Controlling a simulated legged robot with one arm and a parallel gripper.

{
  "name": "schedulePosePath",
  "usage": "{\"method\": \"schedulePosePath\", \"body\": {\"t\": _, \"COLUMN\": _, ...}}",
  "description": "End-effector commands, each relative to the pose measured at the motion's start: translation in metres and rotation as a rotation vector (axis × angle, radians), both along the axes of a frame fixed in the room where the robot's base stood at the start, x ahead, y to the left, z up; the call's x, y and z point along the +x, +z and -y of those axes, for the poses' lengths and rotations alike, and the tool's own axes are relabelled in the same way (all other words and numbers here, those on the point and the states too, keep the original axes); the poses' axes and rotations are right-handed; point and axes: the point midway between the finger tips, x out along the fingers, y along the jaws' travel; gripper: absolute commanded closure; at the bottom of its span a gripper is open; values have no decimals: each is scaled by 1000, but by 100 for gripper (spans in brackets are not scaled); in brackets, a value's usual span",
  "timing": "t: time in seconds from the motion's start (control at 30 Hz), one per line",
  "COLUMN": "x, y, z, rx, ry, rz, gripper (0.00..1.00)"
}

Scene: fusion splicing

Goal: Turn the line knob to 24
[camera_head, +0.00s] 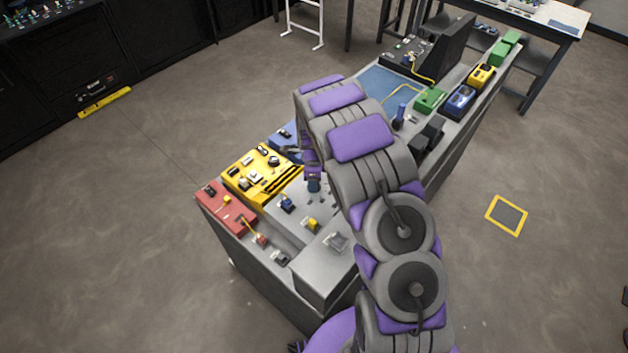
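The console (318,262) runs diagonally through the middle of the view and carries several coloured panels. A yellow panel (248,172) has a round dark knob (274,161) and several small switches. I cannot read labels or numbers, so I cannot tell which control is the line knob or what it is set to. My arm reaches over the console and bends down near the yellow and blue panels. My gripper (291,151) seems to be near the right edge of the yellow panel, small and partly hidden by my arm. I cannot tell its opening or any contact.
A red panel (226,209) is at the console's left end, and a blue panel (282,136) lies behind the yellow one. Green, yellow and blue boxes (461,100) line the far right edge. A table (553,18) stands at the back right. The floor around is mostly clear.

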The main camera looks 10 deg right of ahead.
Motion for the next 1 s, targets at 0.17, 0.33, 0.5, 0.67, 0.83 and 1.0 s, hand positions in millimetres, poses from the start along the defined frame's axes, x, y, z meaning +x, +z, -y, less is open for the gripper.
{"method": "schedulePosePath", "body": {"t": 0.17, "x": -1, "y": 0, "z": 0, "rx": 0, "ry": 1, "rz": -2, "gripper": 39}}
{"method": "schedulePosePath", "body": {"t": 0.33, "x": -2, "y": -1, "z": 0, "rx": -1, "ry": 1, "rz": -4, "gripper": 37}}
{"method": "schedulePosePath", "body": {"t": 0.5, "x": -2, "y": 4, "z": 0, "rx": -1, "ry": 1, "rz": -4, "gripper": 37}}
{"method": "schedulePosePath", "body": {"t": 0.67, "x": -2, "y": 26, "z": 0, "rx": -1, "ry": 1, "rz": -3, "gripper": 37}}
{"method": "schedulePosePath", "body": {"t": 0.83, "x": -1, "y": 63, "z": 0, "rx": -1, "ry": 1, "rz": 1, "gripper": 37}}
{"method": "schedulePosePath", "body": {"t": 1.0, "x": 1, "y": 102, "z": 0, "rx": -2, "ry": 1, "rz": 4, "gripper": 37}}
